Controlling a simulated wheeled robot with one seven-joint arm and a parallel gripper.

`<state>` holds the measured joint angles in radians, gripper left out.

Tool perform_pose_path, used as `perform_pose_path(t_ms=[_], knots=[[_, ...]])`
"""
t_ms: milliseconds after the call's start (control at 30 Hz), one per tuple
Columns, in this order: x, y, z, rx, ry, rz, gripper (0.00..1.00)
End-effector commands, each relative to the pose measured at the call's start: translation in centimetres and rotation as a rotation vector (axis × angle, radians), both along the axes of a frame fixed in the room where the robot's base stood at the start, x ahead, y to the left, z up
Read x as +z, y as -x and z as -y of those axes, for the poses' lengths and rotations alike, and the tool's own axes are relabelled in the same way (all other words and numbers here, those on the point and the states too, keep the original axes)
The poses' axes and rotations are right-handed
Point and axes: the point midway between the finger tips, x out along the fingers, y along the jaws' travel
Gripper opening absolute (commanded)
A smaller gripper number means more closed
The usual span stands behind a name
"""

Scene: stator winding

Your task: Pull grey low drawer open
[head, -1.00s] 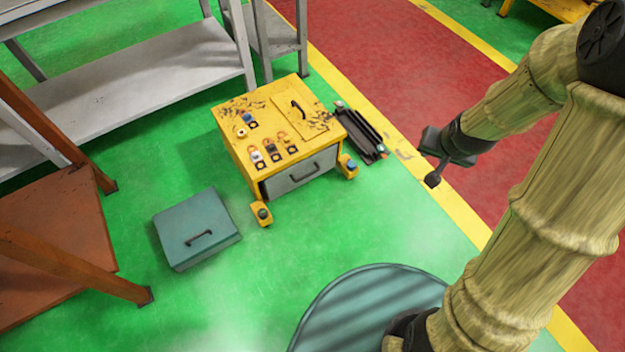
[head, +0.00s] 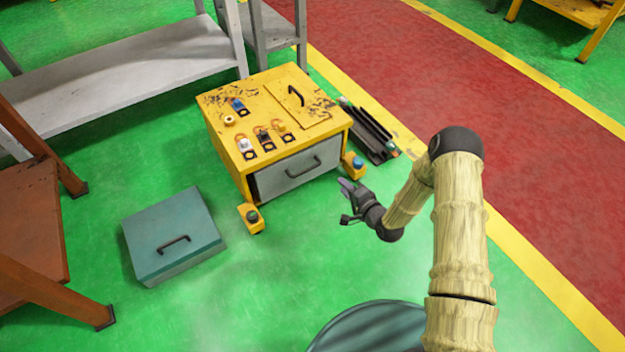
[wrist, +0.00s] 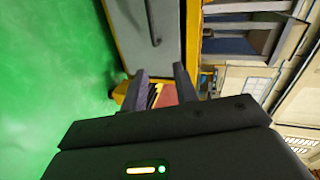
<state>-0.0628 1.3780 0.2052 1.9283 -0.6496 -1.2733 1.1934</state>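The grey drawer (head: 293,174) is the low front of the yellow cabinet (head: 225,163), with a dark curved handle (head: 304,168) across its face. It looks shut or nearly shut, with a dark gap at its left edge. My gripper (head: 347,196) is in front and to the right of the drawer, apart from the handle. In the wrist view the grey drawer front (wrist: 148,40) and its handle (wrist: 151,22) stand upright at the upper left. The two fingers of my gripper (wrist: 160,80) are spread with nothing between them.
A yellow foot with a blue button (head: 354,163) and another with a dark button (head: 251,217) stand beside the cabinet front. A teal box (head: 165,225) lies at the left. Dark rails (head: 370,130) lie at the right. Green floor before the drawer is clear.

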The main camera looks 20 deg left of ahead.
Motion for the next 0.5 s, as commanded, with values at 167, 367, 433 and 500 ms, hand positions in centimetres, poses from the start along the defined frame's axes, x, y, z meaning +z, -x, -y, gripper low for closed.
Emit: perform_pose_path(t_ms=[167,367,433,500], knots=[[-3.4,1.1,-1.1,-0.009,-0.127,-0.022,0.29],[-3.1,1.2,-1.1,-0.01,-0.135,-0.023,0.29],[-3.2,1.2,-1.1,-0.01,-0.134,-0.023,0.29],[-3.2,1.1,-1.2,-0.01,-0.134,-0.023,0.29]])
